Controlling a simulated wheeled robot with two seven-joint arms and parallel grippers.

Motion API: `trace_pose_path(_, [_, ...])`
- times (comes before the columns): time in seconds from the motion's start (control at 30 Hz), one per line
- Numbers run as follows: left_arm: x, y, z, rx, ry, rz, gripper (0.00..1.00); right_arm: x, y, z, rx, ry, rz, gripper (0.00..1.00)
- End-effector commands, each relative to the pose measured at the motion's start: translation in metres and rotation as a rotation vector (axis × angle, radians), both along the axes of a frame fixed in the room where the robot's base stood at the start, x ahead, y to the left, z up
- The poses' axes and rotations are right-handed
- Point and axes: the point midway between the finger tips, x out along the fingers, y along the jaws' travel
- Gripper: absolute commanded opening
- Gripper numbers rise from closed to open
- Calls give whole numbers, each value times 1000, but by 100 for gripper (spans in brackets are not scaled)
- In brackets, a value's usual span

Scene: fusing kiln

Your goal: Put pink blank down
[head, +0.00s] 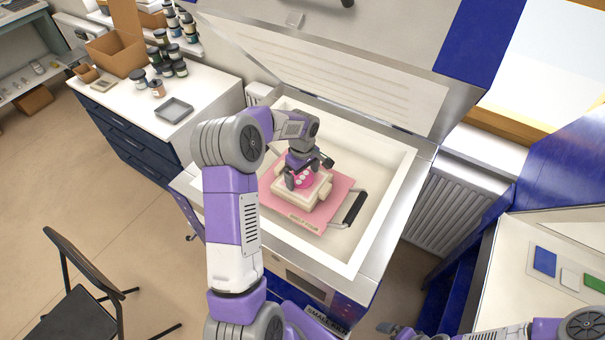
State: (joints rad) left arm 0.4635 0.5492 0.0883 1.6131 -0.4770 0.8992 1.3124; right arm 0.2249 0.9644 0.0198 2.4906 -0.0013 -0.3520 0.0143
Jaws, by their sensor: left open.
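The pink blank (304,183), a pink piece with pale spots, lies on a cream block-like mould (318,193) inside the open kiln (372,225). My left gripper (300,181) reaches down over the blank from above, with its jaws open. Its fingers cover part of the blank, and I cannot tell whether they touch it. The mould stands on a pink shelf (338,207) with a small label at its front edge. Part of my right arm shows at the bottom right, with what seems to be its gripper (396,329) near the lower edge; its jaws are unclear.
The kiln's pale walls surround the shelf, and its raised lid (330,75) stands behind. A black handle (354,207) is beside the shelf. Jars (168,62) and a grey tray (174,110) stand on the left counter. Colored sheets (545,261) lie on the right bench.

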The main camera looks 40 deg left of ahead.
Motion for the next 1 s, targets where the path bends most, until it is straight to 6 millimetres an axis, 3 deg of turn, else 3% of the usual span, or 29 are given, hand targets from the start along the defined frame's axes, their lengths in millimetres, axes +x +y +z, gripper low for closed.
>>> trace_pose_path(0.17, [1, 1, 22, 3, -4, 1, 100, 0, 0, 4, 0, 0, 0, 100])
trace_pose_path(0.4, [1, 0, 75, 2, -5, 1, 100, 0, 0, 9, 0, 0, 0, 100])
trace_pose_path(0.6, [1, 0, 109, 2, -3, 0, 100, 0, 0, 12, 0, 0, 0, 100])
trace_pose_path(0.8, [0, 0, 122, 1, -1, 1, 100, 0, 0, 13, 0, 0, 0, 100])
trace_pose_path(1.0, [0, 0, 123, 0, 0, 1, 100, 0, 0, 13, 0, 0, 0, 100])
